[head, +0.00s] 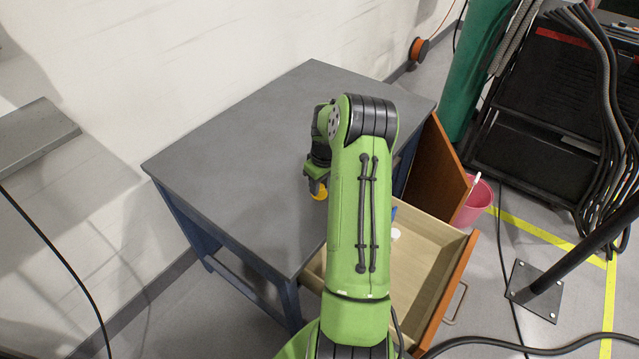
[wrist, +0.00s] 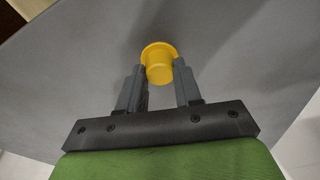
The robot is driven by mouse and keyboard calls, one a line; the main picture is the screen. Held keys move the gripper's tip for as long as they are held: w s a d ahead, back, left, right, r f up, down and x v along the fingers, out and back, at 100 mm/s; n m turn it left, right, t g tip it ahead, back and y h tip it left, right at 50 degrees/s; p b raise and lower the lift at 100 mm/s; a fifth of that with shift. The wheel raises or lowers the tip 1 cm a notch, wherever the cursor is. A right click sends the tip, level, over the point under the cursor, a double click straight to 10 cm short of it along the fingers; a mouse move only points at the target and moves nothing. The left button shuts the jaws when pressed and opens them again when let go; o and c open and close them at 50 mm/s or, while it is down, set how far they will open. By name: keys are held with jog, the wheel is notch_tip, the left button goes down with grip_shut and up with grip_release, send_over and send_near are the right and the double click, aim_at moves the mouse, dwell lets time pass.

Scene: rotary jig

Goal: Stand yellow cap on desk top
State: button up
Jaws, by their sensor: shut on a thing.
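The yellow cap (wrist: 160,62) is between the two fingertips of my gripper (wrist: 160,75) in the wrist view, with its wider rim away from the gripper. My gripper is shut on it. In the head view part of the yellow cap (head: 319,190) shows beside my green arm, over the grey desk top (head: 240,150). My gripper (head: 317,183) is partly hidden there by the arm. I cannot tell whether the cap touches the desk top.
An open drawer (head: 440,240) with a small white object (head: 396,233) inside juts out at the desk's right. An open orange-brown door (head: 437,165) and a pink bin (head: 478,200) stand beyond it. The desk top's left and back areas are clear.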

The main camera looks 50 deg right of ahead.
aim_at(323, 193)
jog(key=o, duration=1)
notch_tip(323, 193, up, 12)
jog(key=s+p, duration=0.1)
jog(key=p, duration=0.2)
jog(key=s+a+r+n+t+h, duration=0.1)
jog(key=a+r, duration=0.6)
jog(key=a, duration=0.3)
jog(key=s+a+r, duration=0.1)
jog(key=a+r, duration=0.6)
jog(key=a, duration=0.3)
jog(key=s+a+t, duration=0.1)
jog(key=s+a, duration=0.3)
jog(key=s, duration=0.1)
jog(key=s+a+r+t, duration=0.1)
jog(key=s+a, duration=0.4)
jog(key=s+a+t+y, duration=0.1)
jog(key=s+a, duration=0.4)
jog(key=shift+s+r, duration=0.2)
jog(key=shift+s, duration=0.15)
